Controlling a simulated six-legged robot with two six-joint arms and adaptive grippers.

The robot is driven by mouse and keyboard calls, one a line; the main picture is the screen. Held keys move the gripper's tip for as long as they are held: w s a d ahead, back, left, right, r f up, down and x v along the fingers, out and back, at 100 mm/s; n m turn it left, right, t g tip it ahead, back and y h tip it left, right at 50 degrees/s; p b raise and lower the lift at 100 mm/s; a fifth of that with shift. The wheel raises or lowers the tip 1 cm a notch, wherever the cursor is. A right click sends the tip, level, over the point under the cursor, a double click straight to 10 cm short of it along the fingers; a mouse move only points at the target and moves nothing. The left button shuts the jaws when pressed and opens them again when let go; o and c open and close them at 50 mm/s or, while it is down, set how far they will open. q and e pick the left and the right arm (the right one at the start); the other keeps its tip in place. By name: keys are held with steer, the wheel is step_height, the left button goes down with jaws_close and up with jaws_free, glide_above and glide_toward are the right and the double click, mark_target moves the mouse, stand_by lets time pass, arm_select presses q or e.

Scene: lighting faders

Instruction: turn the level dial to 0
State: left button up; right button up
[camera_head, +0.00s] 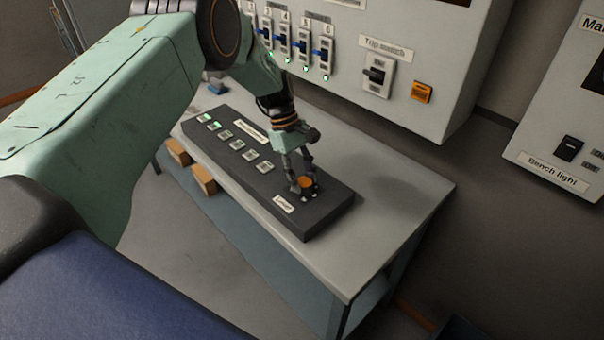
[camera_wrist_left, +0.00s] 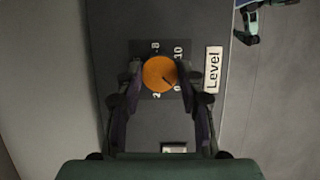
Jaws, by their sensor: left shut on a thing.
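The level dial (camera_head: 306,182) is an orange round knob at the near right end of a dark control panel (camera_head: 330,207). It also shows in the left wrist view (camera_wrist_left: 159,72), ringed by marks that include 0, 2, 8 and 10. A dark pointer line on it points to the lower right, at or close to the 0. My left gripper (camera_head: 302,186) is shut on the dial, one finger on each side. A "Level" label (camera_wrist_left: 213,70) lies beside it. My right gripper does not show in the head view; a small green and black part in the wrist view's corner is unclear.
The panel carries several small buttons (camera_head: 237,144), some lit green, and lies on a grey table (camera_head: 391,200). A wall cabinet (camera_head: 440,60) with blue-handled faders and a trip switch (camera_head: 377,75) stands behind. The table's right end is clear.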

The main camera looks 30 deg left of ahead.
arm_select(q)
steer(key=shift+s+d+f, duration=0.1)
steer(key=shift+s+f, duration=0.1)
steer(key=o, duration=0.8)
steer(key=shift+c, duration=0.2)
steer(key=o, duration=0.4)
steer(key=shift+w+r, duration=0.1)
steer(key=v, duration=1.2)
